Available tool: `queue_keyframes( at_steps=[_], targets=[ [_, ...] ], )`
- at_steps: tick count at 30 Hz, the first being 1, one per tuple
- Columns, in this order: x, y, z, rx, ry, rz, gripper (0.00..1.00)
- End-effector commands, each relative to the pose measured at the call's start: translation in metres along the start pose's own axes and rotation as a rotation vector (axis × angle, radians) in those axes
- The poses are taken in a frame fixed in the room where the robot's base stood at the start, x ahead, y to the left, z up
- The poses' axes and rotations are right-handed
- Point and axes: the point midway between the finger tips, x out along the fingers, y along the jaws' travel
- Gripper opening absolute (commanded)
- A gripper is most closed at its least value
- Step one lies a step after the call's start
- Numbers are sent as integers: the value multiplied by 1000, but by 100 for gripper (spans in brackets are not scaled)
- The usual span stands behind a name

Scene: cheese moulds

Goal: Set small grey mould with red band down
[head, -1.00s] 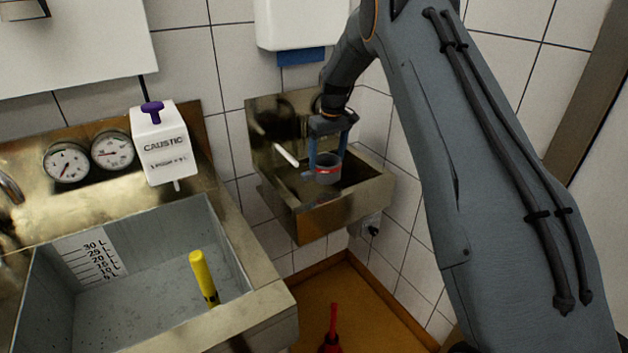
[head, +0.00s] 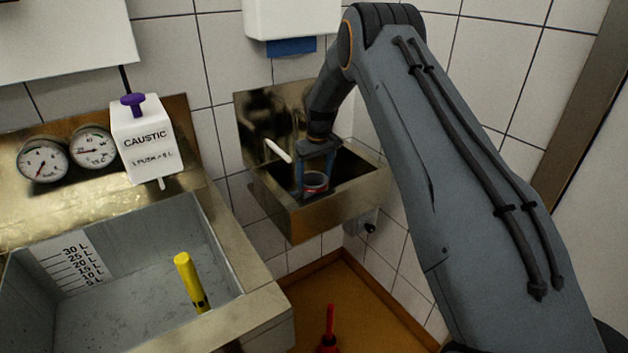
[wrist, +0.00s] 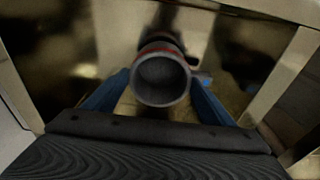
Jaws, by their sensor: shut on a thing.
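The small grey mould with a red band (head: 315,181) is down inside the small metal hand basin (head: 318,220) in the head view. My gripper (head: 316,172) is shut on it, with one blue finger on each side. In the wrist view the mould (wrist: 161,80) shows its round open mouth and the red band along its far edge, between the two blue fingers (wrist: 160,95). Its lower part is hidden by the basin's front wall in the head view. I cannot tell whether it touches the basin's bottom.
A white spout (head: 278,150) stands out over the basin's left part. To the left is a large sink (head: 262,308) with a yellow cylinder (head: 190,282) in it. A white caustic dispenser (head: 146,143) hangs above it. A blue-edged white dispenser (head: 292,20) is above the basin.

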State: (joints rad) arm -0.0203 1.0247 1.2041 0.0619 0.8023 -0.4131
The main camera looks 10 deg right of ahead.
Motion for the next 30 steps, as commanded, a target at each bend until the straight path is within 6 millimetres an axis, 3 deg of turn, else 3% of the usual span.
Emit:
queue_keyframes(
  at_steps=[2,13,14,16,17,30],
  targets=[
    [9,0,1,0,-1,0,35],
    [12,1,1,1,1,0,35],
    [12,1,2,1,1,0,80],
    [12,1,2,1,1,0,92],
    [11,1,2,1,1,0,96],
    [2,1,0,1,3,1,96]
  ],
)
